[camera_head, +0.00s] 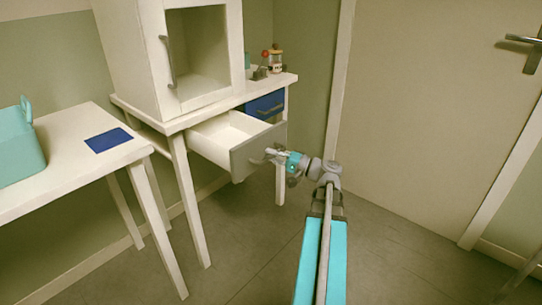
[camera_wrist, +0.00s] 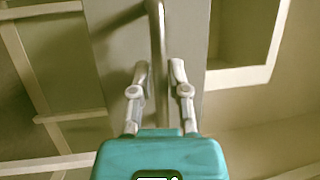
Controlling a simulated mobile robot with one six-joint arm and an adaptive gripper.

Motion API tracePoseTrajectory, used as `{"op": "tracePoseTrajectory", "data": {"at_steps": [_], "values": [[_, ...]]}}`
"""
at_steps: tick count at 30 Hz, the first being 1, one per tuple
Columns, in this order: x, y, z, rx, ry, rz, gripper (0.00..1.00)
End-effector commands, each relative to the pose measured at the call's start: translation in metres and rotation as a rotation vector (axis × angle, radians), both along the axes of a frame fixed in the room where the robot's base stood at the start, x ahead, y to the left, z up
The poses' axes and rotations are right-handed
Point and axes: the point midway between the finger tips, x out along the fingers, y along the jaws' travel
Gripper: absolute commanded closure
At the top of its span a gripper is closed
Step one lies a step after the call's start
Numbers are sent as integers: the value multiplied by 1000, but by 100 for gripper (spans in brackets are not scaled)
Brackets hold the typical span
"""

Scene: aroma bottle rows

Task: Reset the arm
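My gripper (camera_head: 271,153) is at the front of a pulled-out white drawer (camera_head: 228,135), close to its handle. In the wrist view my gripper (camera_wrist: 159,72) has its two fingers apart. The grey bar handle (camera_wrist: 157,35) runs between the fingertips, with a gap seen on either side. I cannot tell how deep the handle lies between the fingers. The drawer's inside looks empty in the head view.
A white table with an open-fronted cabinet (camera_head: 205,85) holds the drawer and a blue-fronted drawer (camera_head: 265,105). Small jars (camera_head: 276,62) stand at its back right. A side table (camera_head: 65,160) holds a teal basket (camera_head: 18,150) and blue mat (camera_head: 109,140). Floor at right is clear before a door (camera_head: 430,120).

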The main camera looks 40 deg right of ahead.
Motion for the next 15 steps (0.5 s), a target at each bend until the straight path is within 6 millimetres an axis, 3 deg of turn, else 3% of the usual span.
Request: {"op": "tracePoseTrajectory", "data": {"at_steps": [1,3,15], "values": [[0,0,0,0,0,0,62],[0,0,0,0,0,1,49],[0,1,0,0,0,2,49]]}}
